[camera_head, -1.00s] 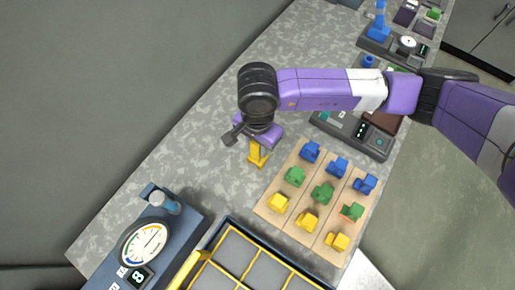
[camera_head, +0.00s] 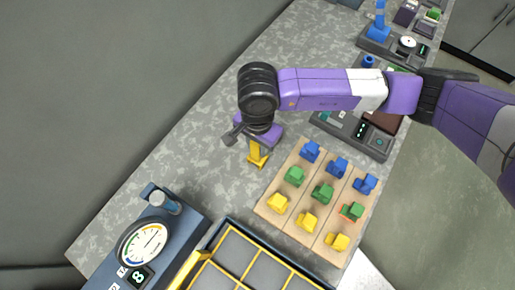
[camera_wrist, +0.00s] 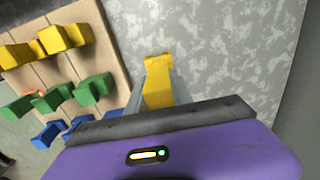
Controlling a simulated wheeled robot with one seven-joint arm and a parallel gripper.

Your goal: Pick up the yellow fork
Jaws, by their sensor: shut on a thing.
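The yellow fork (camera_head: 257,157) stands on the grey speckled worktop to the left of the wooden board in the head view. It also shows in the wrist view (camera_wrist: 158,80), between the fingers. My gripper (camera_head: 256,147) is above it, pointing down, and is shut on the fork's upper part. The fork's foot is at or close to the worktop; I cannot tell whether it touches. My wrist and purple gripper body hide the fork's top.
A wooden board (camera_head: 291,163) with rows of blue, green and yellow pieces lies just right of the fork. A yellow-edged compartment tray (camera_head: 207,262) and a dial gauge unit (camera_head: 190,222) are in front. The worktop (camera_head: 205,150) left of the fork is clear.

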